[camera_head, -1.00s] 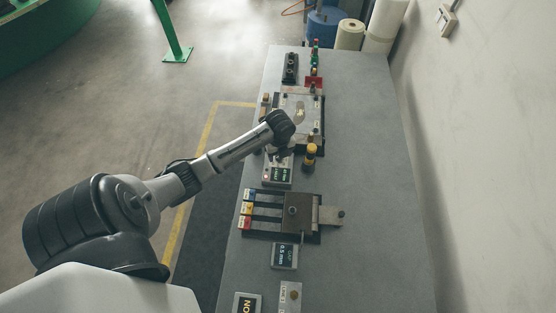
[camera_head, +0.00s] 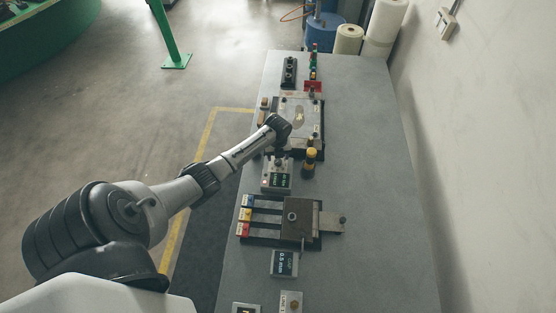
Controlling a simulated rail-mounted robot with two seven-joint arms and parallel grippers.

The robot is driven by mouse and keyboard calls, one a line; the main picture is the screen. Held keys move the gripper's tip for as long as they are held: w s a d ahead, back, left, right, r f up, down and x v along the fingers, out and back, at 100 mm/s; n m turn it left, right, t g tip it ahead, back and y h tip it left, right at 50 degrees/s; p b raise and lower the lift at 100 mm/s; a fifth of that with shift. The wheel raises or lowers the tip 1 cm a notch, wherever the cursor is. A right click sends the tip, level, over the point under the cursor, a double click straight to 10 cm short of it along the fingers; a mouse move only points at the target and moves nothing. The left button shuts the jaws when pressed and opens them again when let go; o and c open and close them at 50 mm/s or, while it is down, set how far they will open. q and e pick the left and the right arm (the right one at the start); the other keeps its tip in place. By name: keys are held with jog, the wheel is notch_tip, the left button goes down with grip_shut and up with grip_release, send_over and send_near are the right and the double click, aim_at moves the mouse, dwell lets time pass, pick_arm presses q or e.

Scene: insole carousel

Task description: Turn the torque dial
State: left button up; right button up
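A small grey box (camera_head: 277,187) with a lit display and a red light stands at the table's left side, below the fixture in the picture. A small dark round part at its upper end looks like the torque dial, though no label is legible. My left arm reaches in from the left, and its wrist is above this area. My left gripper (camera_head: 279,155) points down at the box's upper end. Its fingers are small and dark, so I cannot tell whether they touch the dial or are open. My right gripper is not in view.
A flat fixture (camera_head: 317,112) lies beyond the box. A yellow-capped post (camera_head: 311,158) stands close on the right. Nearer are a dark clamp block (camera_head: 297,217) with coloured tabs and a display (camera_head: 284,263). The table's right side (camera_head: 375,160) is clear.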

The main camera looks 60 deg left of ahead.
aim_at(278, 160)
pick_arm(q)
jog(key=shift+f, duration=1.7)
jog(key=shift+c, duration=0.3)
jog(key=shift+c, duration=0.8)
jog(key=c, duration=0.7)
